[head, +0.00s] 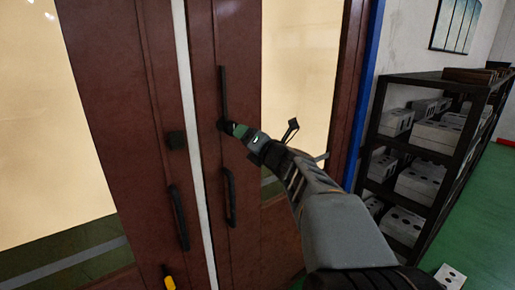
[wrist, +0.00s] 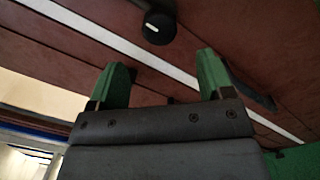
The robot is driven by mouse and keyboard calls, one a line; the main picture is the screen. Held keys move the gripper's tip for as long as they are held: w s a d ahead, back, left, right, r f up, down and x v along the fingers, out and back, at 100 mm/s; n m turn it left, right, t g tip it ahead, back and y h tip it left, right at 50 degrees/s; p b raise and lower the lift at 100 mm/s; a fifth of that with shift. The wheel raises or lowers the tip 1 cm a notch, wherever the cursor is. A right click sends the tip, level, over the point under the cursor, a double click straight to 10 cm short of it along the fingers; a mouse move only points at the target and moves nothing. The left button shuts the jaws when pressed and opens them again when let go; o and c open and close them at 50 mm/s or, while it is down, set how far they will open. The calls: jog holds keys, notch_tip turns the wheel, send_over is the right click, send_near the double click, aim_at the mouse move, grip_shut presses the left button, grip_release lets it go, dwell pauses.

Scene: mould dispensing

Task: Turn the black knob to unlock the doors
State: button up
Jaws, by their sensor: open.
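The black knob (wrist: 158,28) is round with a short white mark, at the top of the wrist view on a brown door. In the head view it appears as a small dark block (head: 176,140) on the left door (head: 130,100), left of the white strip. My gripper (head: 238,130) is in front of the right door (head: 245,225), to the right of the knob. In the wrist view its green fingers (wrist: 158,75) are spread with nothing between them. The knob lies beyond the fingertips, apart from them. The right door's surface behind the gripper is partly hidden.
Black handles stand on the left door (head: 178,217) and right door (head: 229,197). A thin black vertical bar (head: 223,90) rises above my gripper. A yellow item (head: 169,282) shows low on the left door. A black shelf (head: 425,79) with grey blocks stands at right.

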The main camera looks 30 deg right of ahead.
jog(key=s, duration=0.4)
jog(key=shift+s+d+f, duration=0.1)
jog(key=shift+s+d, duration=0.05)
jog(key=shift+d, duration=0.1)
dwell(0.3)
